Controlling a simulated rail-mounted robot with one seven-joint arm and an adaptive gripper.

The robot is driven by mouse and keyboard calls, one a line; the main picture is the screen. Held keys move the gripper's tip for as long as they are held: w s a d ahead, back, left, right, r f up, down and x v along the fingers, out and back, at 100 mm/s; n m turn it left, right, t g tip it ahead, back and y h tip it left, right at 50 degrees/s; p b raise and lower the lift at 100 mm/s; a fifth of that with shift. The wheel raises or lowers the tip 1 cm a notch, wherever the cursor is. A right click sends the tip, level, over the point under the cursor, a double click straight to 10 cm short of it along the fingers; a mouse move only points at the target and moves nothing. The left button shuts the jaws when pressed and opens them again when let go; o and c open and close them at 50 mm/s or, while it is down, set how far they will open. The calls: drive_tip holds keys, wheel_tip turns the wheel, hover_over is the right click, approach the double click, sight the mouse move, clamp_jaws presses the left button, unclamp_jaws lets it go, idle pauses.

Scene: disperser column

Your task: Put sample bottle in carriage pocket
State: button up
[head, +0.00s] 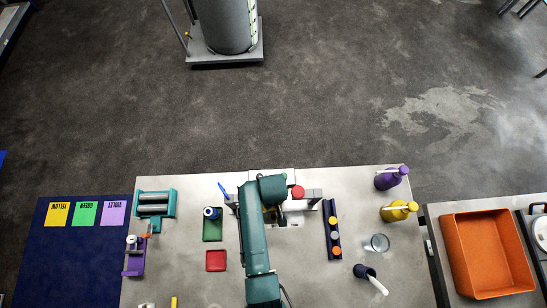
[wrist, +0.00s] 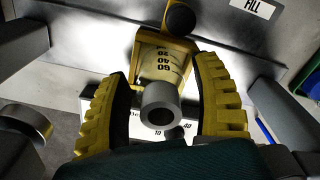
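A small bottle with a dark blue top (head: 211,212) stands on a green tray (head: 212,232) left of my arm; I cannot tell if it is the sample bottle. A yellow part with a number scale (wrist: 163,65) and a grey round tube end (wrist: 160,105) show in the wrist view. My gripper (wrist: 160,118) has its yellow ridged fingers apart on either side of the tube, with gaps visible. My arm mostly hides the gripper and this spot in the head view. I cannot make out the carriage pocket.
A red tray (head: 216,261), teal device (head: 155,204) and purple stand (head: 133,262) are on the left. A dark rack (head: 333,230), glass beaker (head: 378,243), and purple (head: 387,179) and yellow (head: 396,212) bottles are on the right. A FILL label (wrist: 258,8) is near the gripper.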

wheel_tip(320, 180, up, 12)
drive_tip(key=p, duration=0.2)
drive_tip(key=w+d+r+m+t, duration=0.1)
drive_tip(key=w+r+t, duration=0.35)
drive_tip(key=r, duration=0.55)
drive_tip(key=w+d+r+m+t, duration=0.1)
drive_tip(key=w+r+t, duration=0.35)
drive_tip(key=r, duration=0.55)
drive_tip(key=w+d+r+m+t, duration=0.1)
drive_tip(key=w+r+m+t, duration=0.3)
drive_tip(key=r, duration=0.6)
drive_tip(key=s+d+r+t, duration=0.1)
drive_tip(key=s+r+t, duration=0.1)
drive_tip(key=r, duration=0.7)
drive_tip(key=s+d+r+t, duration=0.1)
drive_tip(key=s+r+t, duration=0.2)
drive_tip(key=r, duration=0.6)
drive_tip(key=s+d+r+t, duration=0.1)
drive_tip(key=s+r+t, duration=0.2)
drive_tip(key=r, duration=0.6)
drive_tip(key=shift+s+d+m+t, duration=0.25)
drive_tip(key=shift+m+t, duration=0.15)
drive_tip(key=shift+t, duration=0.1)
